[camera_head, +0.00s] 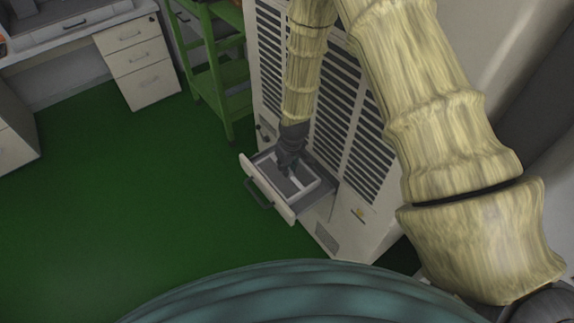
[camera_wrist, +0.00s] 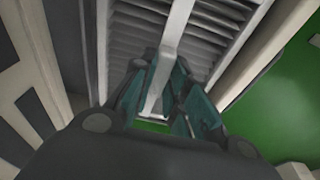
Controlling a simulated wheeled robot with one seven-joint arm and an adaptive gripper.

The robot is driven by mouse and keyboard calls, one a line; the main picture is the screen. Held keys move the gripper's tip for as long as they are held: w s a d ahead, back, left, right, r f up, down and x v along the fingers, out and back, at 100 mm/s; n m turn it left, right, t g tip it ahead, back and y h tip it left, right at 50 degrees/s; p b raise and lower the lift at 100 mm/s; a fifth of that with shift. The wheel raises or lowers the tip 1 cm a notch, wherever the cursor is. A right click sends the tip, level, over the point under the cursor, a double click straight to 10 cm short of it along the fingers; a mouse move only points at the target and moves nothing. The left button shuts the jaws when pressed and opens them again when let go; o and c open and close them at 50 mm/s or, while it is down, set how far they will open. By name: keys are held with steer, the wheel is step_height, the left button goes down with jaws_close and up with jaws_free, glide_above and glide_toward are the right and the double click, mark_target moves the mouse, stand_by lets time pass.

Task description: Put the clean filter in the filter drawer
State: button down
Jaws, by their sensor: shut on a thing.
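The filter drawer (camera_head: 268,188) stands pulled out low on the front of a tall cabinet. The clean filter (camera_head: 284,187), a white frame with grey pleated panels and a middle bar, lies in or just over the drawer. My gripper (camera_head: 287,171) points down at the filter from above. In the wrist view, my gripper (camera_wrist: 162,104) is shut on the filter's white middle bar (camera_wrist: 176,28), with pleated panels on both sides. I cannot tell whether the filter rests on the drawer floor. My gripper hides part of it.
The tall cabinet (camera_head: 357,165) with dark louvres rises behind the drawer. A green rack (camera_head: 219,83) stands left of it. A desk with white drawers (camera_head: 138,62) is at the upper left. The green floor (camera_head: 130,190) left of the drawer is clear.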

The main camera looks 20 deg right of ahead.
steer(key=c, duration=1.3)
jaws_free()
steer(key=shift+r, duration=0.1)
steer(key=r, duration=0.4)
steer(key=s+r, duration=0.1)
steer(key=r, duration=0.6)
steer(key=shift+s+d+r, duration=0.3)
steer(key=shift+s, duration=0.05)
steer(key=shift+s, duration=0.1)
